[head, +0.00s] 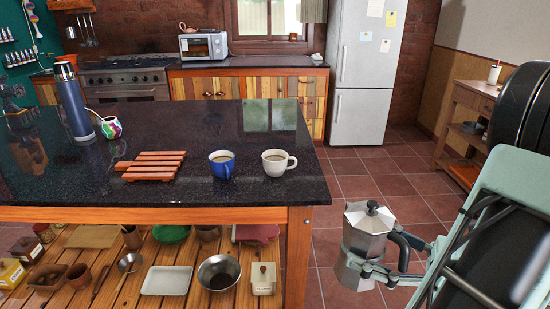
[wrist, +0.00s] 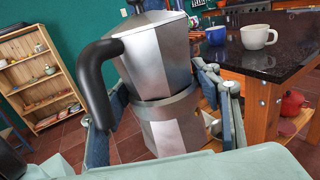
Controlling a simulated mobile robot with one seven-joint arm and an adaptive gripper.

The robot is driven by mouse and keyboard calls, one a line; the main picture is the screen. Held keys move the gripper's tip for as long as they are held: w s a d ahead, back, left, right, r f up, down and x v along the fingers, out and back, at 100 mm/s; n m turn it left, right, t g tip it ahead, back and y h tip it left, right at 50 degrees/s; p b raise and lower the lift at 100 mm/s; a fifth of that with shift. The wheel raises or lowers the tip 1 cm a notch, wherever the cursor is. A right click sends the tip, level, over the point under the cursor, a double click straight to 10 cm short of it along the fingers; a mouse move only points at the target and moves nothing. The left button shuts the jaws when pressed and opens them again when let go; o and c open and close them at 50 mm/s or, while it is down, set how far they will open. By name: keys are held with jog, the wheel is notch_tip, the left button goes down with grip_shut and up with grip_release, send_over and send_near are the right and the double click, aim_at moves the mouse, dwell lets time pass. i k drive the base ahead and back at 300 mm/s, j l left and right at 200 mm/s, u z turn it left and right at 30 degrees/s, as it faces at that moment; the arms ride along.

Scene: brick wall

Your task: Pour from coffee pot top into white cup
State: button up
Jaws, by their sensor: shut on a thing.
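The silver moka coffee pot (head: 366,240) is held in the air beside the right end of the table, in front of its front edge. Its black knob is on top, and its black handle (wrist: 95,80) shows in the wrist view. My gripper (head: 385,262) is shut around the pot's middle; in the wrist view its fingers (wrist: 170,110) lie on both sides of the pot. The pot looks roughly upright. The white cup (head: 277,163) stands upright on the table near its right end, with brown liquid inside; it also shows in the wrist view (wrist: 257,37).
A blue cup (head: 221,164) with brown liquid stands left of the white cup. A slatted wooden trivet (head: 152,166), a blue flask (head: 74,102) and a colourful mug (head: 111,127) are further left on the dark tabletop (head: 180,198). The floor right of the table is clear.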

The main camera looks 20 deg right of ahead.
aim_at(280, 164)
jog(key=i, duration=1)
